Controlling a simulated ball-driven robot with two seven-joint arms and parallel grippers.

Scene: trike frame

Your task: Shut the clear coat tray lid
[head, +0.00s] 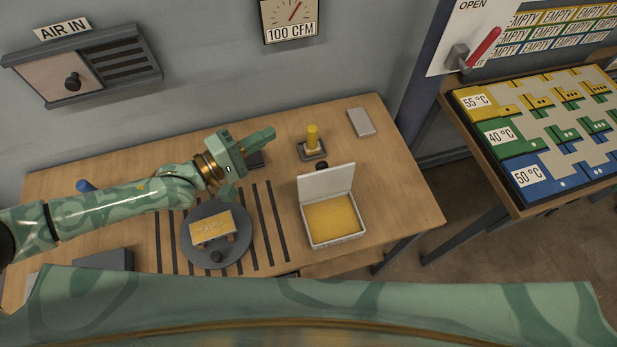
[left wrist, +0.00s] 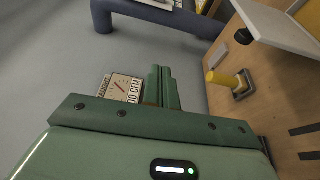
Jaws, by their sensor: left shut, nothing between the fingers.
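The clear coat tray (head: 334,243) is a white box with an amber-yellow inside, on the right part of the wooden table. Its pale lid (head: 326,183) stands up from the tray's far edge, open. The lid's edge also shows at the top right of the left wrist view (left wrist: 280,27). My left gripper (head: 268,135) is shut and empty, above the table to the left of and behind the lid, apart from it. Its closed fingers show in the left wrist view (left wrist: 162,88). My right gripper is not in view.
A yellow-topped post on a dark base (head: 313,140) stands behind the tray. A grey flat block (head: 361,122) lies at the back right. A round dark plate (head: 190,243) with a small yellow-topped piece (head: 212,224) is left of the tray. Dark strips run between.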

